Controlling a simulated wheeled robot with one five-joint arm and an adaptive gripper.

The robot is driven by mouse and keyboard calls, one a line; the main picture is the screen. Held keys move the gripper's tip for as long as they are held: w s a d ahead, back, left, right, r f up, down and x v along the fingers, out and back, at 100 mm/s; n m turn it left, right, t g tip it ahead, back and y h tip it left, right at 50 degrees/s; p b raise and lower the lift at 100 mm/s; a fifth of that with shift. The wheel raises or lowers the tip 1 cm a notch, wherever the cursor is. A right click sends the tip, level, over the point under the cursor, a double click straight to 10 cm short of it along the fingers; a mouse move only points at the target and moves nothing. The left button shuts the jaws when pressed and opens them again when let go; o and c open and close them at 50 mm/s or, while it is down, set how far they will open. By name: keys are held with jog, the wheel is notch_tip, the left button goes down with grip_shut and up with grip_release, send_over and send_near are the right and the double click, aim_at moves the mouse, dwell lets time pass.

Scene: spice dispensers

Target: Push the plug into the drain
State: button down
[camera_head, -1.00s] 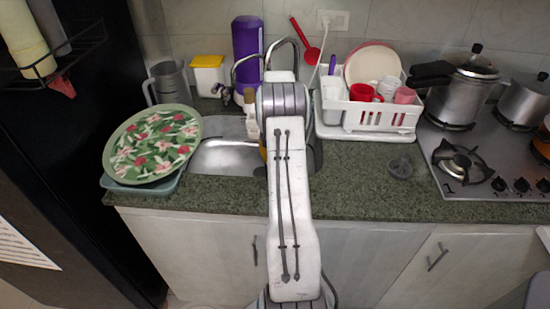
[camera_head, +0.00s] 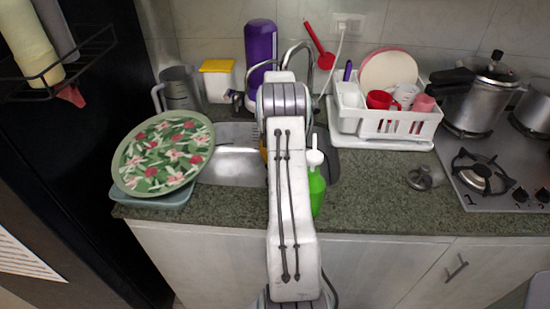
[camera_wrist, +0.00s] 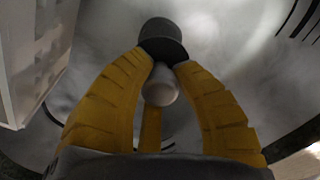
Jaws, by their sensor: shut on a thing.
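My gripper (camera_wrist: 162,62) shows in the wrist view with its yellow fingers closed around a small plug. The plug has a dark grey round top (camera_wrist: 163,35) just beyond the fingertips and a pale rounded knob (camera_wrist: 160,88) between the fingers. Behind it is a smooth grey metal surface, which looks like the sink basin. In the head view the sink (camera_head: 230,165) lies left of my arm, and my arm hides my gripper and part of the basin. I cannot make out the drain in either view.
A floral plate (camera_head: 163,155) rests at the sink's left edge. A green bottle (camera_head: 317,190) with a white top stands close to the right of my arm. The dish rack (camera_head: 390,128), a small grey metal piece (camera_head: 420,178) and the stove (camera_head: 500,185) are further right.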

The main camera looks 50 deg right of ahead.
jog(key=shift+f, duration=0.25)
jog(key=shift+f+b, duration=2)
jog(key=shift+f, duration=0.65)
jog(key=shift+f+b, duration=0.95)
jog(key=shift+f, duration=0.5)
jog(key=c, duration=0.9)
grip_release()
jog(key=shift+r, duration=0.1)
